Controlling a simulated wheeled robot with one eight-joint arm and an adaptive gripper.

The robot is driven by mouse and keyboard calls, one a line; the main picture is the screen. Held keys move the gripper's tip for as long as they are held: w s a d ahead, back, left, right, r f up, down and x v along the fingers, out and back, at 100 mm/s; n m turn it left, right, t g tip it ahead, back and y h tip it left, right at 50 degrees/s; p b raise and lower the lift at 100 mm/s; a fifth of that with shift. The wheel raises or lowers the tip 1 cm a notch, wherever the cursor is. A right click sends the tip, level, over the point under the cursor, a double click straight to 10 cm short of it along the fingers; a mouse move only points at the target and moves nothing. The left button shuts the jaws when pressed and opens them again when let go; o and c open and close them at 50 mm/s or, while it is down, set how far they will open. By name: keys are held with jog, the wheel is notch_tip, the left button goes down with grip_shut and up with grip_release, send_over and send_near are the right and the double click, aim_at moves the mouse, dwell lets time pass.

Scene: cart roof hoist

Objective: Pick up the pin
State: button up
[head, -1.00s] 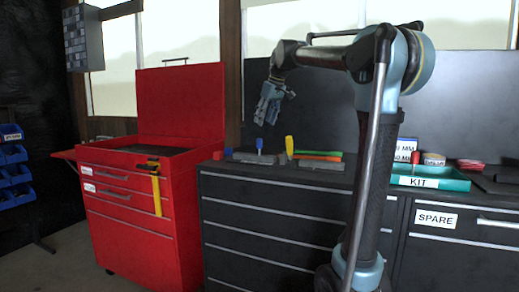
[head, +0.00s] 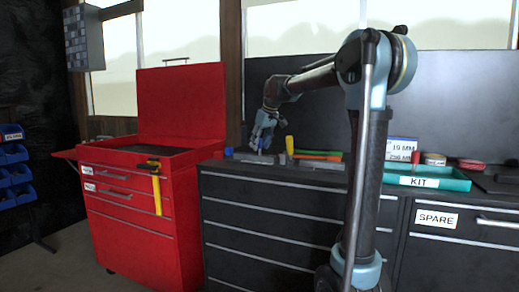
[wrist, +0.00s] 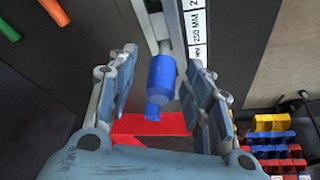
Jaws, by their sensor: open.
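In the wrist view a blue cylinder (wrist: 161,76) with a narrower blue end lies between the fingers of my gripper (wrist: 161,60). I take it for the pin, but cannot be sure. My gripper is open, with a gap visible on both sides of the cylinder. A grey metal bar (wrist: 155,25) runs on beyond the cylinder.
A teal KIT tray (head: 450,182) is further right. A red cart (head: 180,105) stands left. A red piece (wrist: 150,128) shows below the cylinder.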

jog(key=shift+w+f, duration=0.1)
jog(key=shift+f, duration=0.15)
jog(key=shift+c, duration=0.5)
grip_shut()
notch_tip(320, 180, up, 10)
jog(key=shift+r, duration=0.1)
dwell(0.4)
